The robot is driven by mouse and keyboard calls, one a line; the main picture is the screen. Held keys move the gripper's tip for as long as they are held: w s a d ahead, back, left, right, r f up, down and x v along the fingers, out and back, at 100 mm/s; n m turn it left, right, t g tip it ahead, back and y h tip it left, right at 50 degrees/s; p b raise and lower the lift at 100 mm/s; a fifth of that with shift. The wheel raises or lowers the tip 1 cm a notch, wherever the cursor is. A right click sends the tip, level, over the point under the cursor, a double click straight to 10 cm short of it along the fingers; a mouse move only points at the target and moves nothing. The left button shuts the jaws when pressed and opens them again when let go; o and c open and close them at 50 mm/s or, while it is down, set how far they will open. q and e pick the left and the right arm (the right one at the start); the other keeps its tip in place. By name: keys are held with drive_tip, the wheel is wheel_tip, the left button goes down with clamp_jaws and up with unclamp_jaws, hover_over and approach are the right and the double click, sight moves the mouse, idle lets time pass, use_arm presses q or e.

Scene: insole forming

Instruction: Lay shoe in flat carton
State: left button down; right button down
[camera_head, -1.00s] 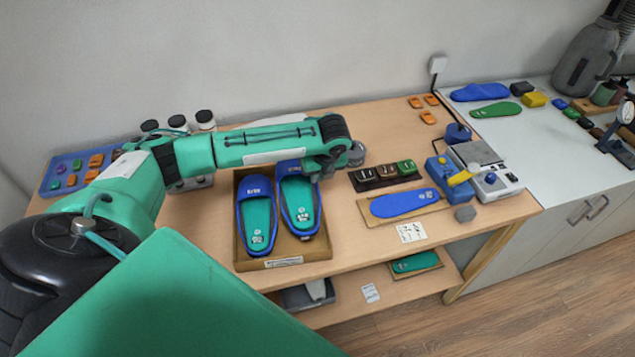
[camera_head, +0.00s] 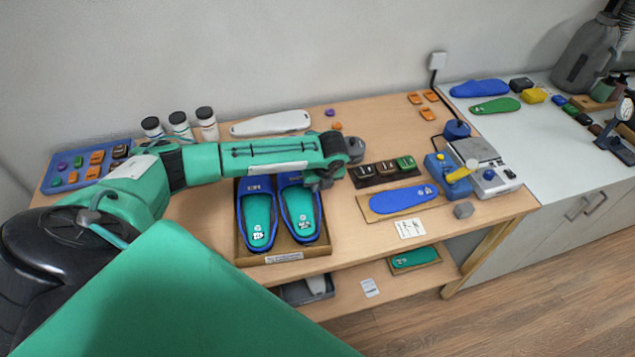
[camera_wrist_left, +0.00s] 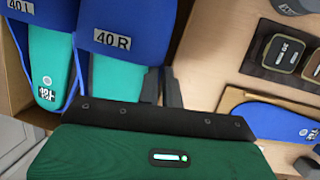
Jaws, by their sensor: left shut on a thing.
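Two blue slide shoes with teal footbeds lie side by side in a flat brown carton (camera_head: 283,258) near the table's front edge. The left shoe (camera_head: 258,217) is marked 40 L and the right shoe (camera_head: 302,212) is marked 40 R. They also show in the left wrist view, the left one (camera_wrist_left: 42,55) at the edge and the right one (camera_wrist_left: 118,70) beside the fingers. My left gripper (camera_head: 318,183) is over the carton's right side, at the right shoe's strap, shut on that shoe. The fingertips are partly hidden. My right gripper does not show.
A blue insole (camera_head: 403,199) on a board and a dark tray of small blocks (camera_head: 385,172) lie to the right. A scale (camera_head: 477,165) stands beyond. White bottles (camera_head: 180,125), a white last (camera_head: 270,124) and a blue tray (camera_head: 83,168) are behind my left arm.

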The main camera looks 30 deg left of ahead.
use_arm(q)
drive_tip(key=c, duration=1.6)
unclamp_jaws()
drive_tip(key=shift+o, duration=0.2)
drive_tip(key=b+v, duration=0.3)
drive_tip(key=v, duration=1)
drive_tip(key=shift+r, duration=0.2)
drive_tip(key=shift+a, duration=0.1)
